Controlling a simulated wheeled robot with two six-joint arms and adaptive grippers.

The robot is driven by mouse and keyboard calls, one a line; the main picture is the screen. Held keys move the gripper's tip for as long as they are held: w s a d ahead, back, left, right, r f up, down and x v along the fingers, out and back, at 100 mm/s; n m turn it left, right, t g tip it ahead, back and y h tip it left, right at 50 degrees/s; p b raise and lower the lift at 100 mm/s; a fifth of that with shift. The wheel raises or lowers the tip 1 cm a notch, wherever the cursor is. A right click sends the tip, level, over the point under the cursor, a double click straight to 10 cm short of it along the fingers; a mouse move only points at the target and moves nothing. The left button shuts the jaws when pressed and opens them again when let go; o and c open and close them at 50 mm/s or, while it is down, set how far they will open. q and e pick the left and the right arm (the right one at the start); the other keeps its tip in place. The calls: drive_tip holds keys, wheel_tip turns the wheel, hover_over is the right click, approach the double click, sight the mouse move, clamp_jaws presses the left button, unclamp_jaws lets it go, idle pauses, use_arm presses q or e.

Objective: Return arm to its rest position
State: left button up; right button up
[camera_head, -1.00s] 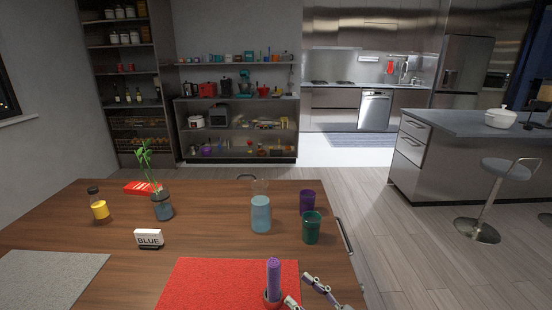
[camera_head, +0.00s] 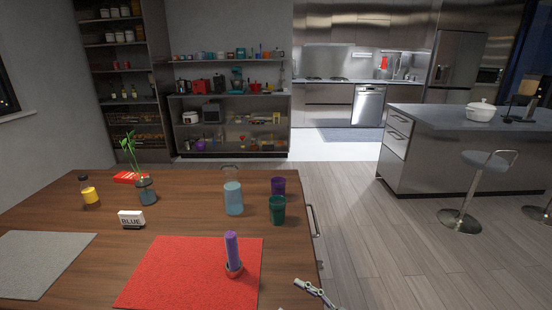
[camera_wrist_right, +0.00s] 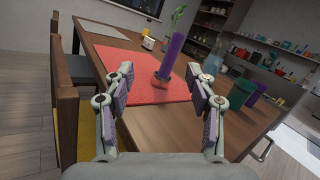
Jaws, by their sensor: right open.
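My right gripper (camera_wrist_right: 158,108) is open and empty in the right wrist view, with its two fingers spread apart. In the head view part of my right gripper (camera_head: 318,293) shows at the bottom, off the table's right edge. My left gripper is in neither view.
The wooden table (camera_head: 185,215) carries a water carafe (camera_head: 233,198), a purple cup (camera_head: 278,187), a green cup (camera_head: 277,210), a BLUE sign (camera_head: 131,219), a plant vase (camera_head: 147,192), a yellow jar (camera_head: 90,192) and a grey mat (camera_head: 40,262). A chair (camera_wrist_right: 65,100) stands beside the table.

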drive_tip(key=s+d+f+n+g+h, duration=0.2)
drive_tip(key=s+f+n+g+h, duration=0.15)
drive_tip(key=f+n+h, duration=0.35)
drive_tip(key=s+d+f+n+g+h, duration=0.2)
drive_tip(key=s+f+n, duration=0.35)
drive_tip(key=n, duration=0.25)
drive_tip(key=s+d+n+g+h, duration=0.1)
drive_tip(key=s+d+n+h, duration=0.15)
drive_tip(key=d+h, duration=0.4)
drive_tip(key=s+d+n+h, duration=0.2)
drive_tip(key=d+n+h, duration=0.15)
drive_tip(key=d, duration=0.55)
wheel_tip(320, 180, down, 21)
drive_tip(key=s+d+g+p, duration=0.2)
drive_tip(key=p, duration=0.3)
drive_tip(key=s+f+p, duration=0.2)
drive_tip(key=s+f, duration=0.4)
drive_tip(key=s, duration=0.3)
drive_tip(key=s+d+f+p, duration=0.1)
drive_tip(key=s+f+p, duration=0.1)
drive_tip(key=s+f, duration=0.5)
drive_tip(key=s, duration=0.3)
drive_tip(key=shift+f+g+y, duration=0.2)
drive_tip(key=shift+g+y, duration=0.15)
drive_tip(key=shift+y, duration=0.05)
